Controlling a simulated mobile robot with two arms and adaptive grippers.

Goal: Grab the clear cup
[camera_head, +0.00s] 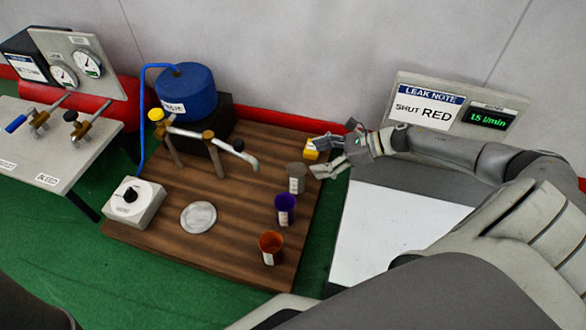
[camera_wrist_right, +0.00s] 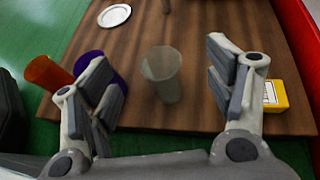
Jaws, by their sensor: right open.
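The clear cup (camera_head: 297,178) looks greyish and stands upright on the brown wooden board in the head view, at the far end of a row of cups. In the right wrist view the clear cup (camera_wrist_right: 162,74) stands ahead, between my two spread fingers and apart from both. My right gripper (camera_head: 318,160) is open and empty beside the cup. Its fingers also show in the right wrist view (camera_wrist_right: 165,95). My left gripper is not in view.
A purple cup (camera_head: 285,209) and an orange cup (camera_head: 270,247) stand nearer. A yellow block (camera_head: 311,149) lies close to my right fingers. A white disc (camera_head: 198,217), a dial box (camera_head: 133,202) and a tap stand (camera_head: 205,137) are on the board (camera_head: 235,248).

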